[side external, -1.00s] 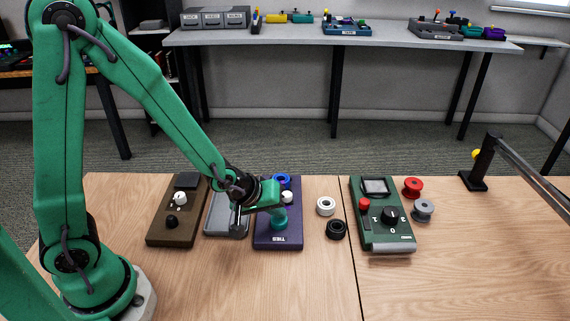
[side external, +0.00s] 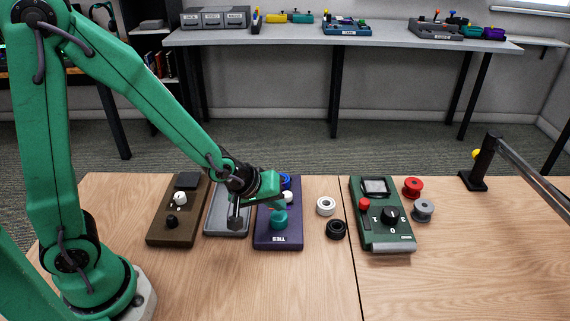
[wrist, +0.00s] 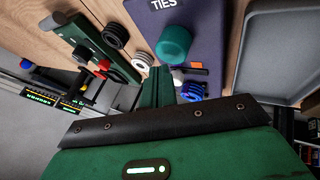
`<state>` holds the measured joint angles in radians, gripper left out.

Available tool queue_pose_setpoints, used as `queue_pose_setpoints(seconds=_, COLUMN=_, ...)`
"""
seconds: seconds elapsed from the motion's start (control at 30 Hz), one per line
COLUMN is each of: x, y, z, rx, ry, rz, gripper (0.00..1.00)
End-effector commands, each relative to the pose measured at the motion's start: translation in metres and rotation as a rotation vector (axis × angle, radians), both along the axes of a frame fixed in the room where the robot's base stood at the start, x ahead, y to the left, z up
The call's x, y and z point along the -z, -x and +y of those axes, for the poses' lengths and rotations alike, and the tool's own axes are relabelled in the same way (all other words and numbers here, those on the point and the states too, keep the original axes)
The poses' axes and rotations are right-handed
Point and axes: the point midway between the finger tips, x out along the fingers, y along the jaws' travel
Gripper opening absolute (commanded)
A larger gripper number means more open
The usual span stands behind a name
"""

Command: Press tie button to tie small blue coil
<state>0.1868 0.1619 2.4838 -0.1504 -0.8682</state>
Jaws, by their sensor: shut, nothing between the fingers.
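The purple device marked TIES (side external: 264,237) lies on the table in the side view, and its label shows in the wrist view (wrist: 190,15). A teal round part (side external: 279,220) stands on its near half. A white round knob (side external: 288,198) is behind that. The small blue coil (side external: 286,182) is at the far end, partly hidden by my gripper; it shows in the wrist view (wrist: 193,91). An orange and black part (wrist: 197,66) lies between teal part and coil.
A grey tray (side external: 214,228) and a brown device (side external: 165,234) are left of the purple device. White (side external: 326,206) and black (side external: 336,229) coils lie to its right, before a green device (side external: 387,240). Red (side external: 413,187) and grey (side external: 423,209) spools stand farther right. The table's front is clear.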

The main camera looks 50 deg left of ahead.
Motion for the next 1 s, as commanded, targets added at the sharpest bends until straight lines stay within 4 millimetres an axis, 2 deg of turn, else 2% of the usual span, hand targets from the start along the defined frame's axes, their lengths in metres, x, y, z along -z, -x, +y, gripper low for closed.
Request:
queue_pose_setpoints(seconds=0.27, x=-0.005, y=-0.001, z=0.000, rx=0.000, ry=0.000, rz=-0.003, gripper=0.00)
queue_pose_setpoints(seconds=0.8, x=-0.042, y=-0.001, z=0.000, rx=0.000, ry=0.001, rz=-0.004, gripper=0.00)
queue_pose_setpoints(seconds=1.0, x=-0.050, y=0.000, z=0.000, rx=0.000, ry=0.000, rz=-0.001, gripper=0.00)
